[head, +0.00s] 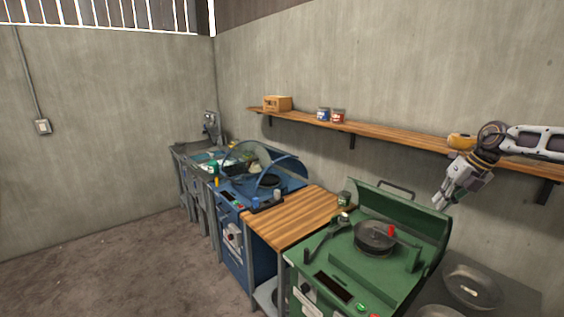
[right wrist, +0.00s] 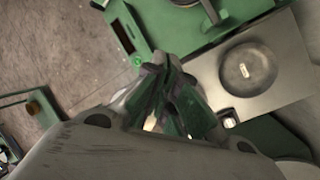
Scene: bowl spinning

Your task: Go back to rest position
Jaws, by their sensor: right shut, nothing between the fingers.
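My right gripper (head: 441,204) is raised in front of the wall shelf, above the right side of the green machine (head: 345,262). Its fingers are shut with nothing between them. In the right wrist view the closed fingers (right wrist: 178,72) show from behind, with the green machine (right wrist: 128,32) beyond and below them. The gripper touches nothing that I can see. My left gripper does not show in either view.
The green machine has a raised lid (head: 405,208) and a dark round plate (head: 374,238). A wooden worktop (head: 295,215) joins it to a blue machine (head: 230,205). A wooden shelf (head: 385,134) runs along the wall, holding a box (head: 277,103) and two cans. The floor at left is clear.

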